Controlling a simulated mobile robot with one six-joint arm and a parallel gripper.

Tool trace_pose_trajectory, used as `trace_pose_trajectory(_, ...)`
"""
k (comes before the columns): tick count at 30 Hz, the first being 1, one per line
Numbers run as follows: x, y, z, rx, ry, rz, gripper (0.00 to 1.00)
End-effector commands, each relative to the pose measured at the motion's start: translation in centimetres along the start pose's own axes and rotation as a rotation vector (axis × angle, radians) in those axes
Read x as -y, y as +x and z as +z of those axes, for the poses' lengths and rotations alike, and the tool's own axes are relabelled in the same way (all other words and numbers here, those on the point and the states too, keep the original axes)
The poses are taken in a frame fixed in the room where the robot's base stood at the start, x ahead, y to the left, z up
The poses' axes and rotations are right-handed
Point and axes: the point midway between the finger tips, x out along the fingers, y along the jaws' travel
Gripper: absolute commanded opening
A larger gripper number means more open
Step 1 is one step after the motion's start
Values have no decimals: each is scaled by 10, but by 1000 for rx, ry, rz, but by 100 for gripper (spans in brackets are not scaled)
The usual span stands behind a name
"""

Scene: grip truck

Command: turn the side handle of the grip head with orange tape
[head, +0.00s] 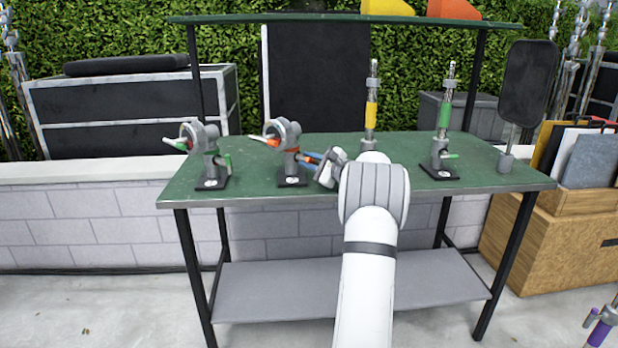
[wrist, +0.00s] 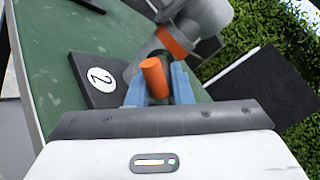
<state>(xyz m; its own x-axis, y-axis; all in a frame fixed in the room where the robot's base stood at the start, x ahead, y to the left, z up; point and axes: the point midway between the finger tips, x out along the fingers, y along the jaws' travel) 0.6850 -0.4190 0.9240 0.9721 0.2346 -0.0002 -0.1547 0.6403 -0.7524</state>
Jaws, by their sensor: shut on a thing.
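The grip head with orange tape (head: 284,132) stands upright on a black base on the green table, left of the middle. Its grey body and orange band (wrist: 172,42) also show in the wrist view, beside a base plate (wrist: 97,77) marked 2. Its orange side handle (wrist: 153,77) points toward the wrist camera. My gripper (head: 314,156) reaches it from the right, and its blue fingers (wrist: 158,82) are shut on the side handle, one on each side. In the head view the side handle is mostly hidden by the fingers.
A similar grip head with green tape (head: 209,150) stands to the left. A yellow-taped post (head: 371,110) stands behind my arm. A green-taped post (head: 443,120) and a black panel (head: 528,82) are on the right. The green table (head: 240,180) has bare room near its front edge.

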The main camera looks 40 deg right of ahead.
Motion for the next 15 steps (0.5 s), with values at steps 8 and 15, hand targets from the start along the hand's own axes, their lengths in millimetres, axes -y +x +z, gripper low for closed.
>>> trace_pose_trajectory(8, -7, 0, -6, 1, -265, -2, 0)
trace_pose_trajectory(15, -7, 0, -6, 0, -492, -1, 0)
